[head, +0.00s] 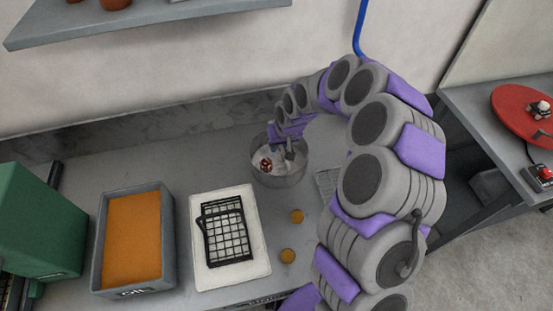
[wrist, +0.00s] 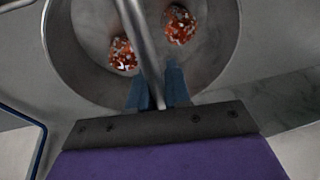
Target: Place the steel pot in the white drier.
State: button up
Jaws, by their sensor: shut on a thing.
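The steel pot (head: 282,181) is a round grey vessel at the back of the grey bench, in the middle of the head view. Red and white speckled lumps lie inside it; two show in the wrist view (wrist: 180,25). My gripper (head: 284,150) reaches down over the pot. In the wrist view its blue fingers (wrist: 158,88) are shut on a grey metal bar that crosses the pot (wrist: 62,60) like a handle. A white tray (head: 265,262) with black wire racks lies on the bench; I cannot tell whether it is the white drier.
A grey bin (head: 168,205) with an orange surface stands left of the white tray, with a green box (head: 40,225) further left. Two small orange discs (head: 287,256) lie right of the tray. A red round plate (head: 520,112) is on the right-hand bench.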

jog(key=shift+d, duration=0.25)
grip_shut()
jog(key=shift+a, duration=0.3)
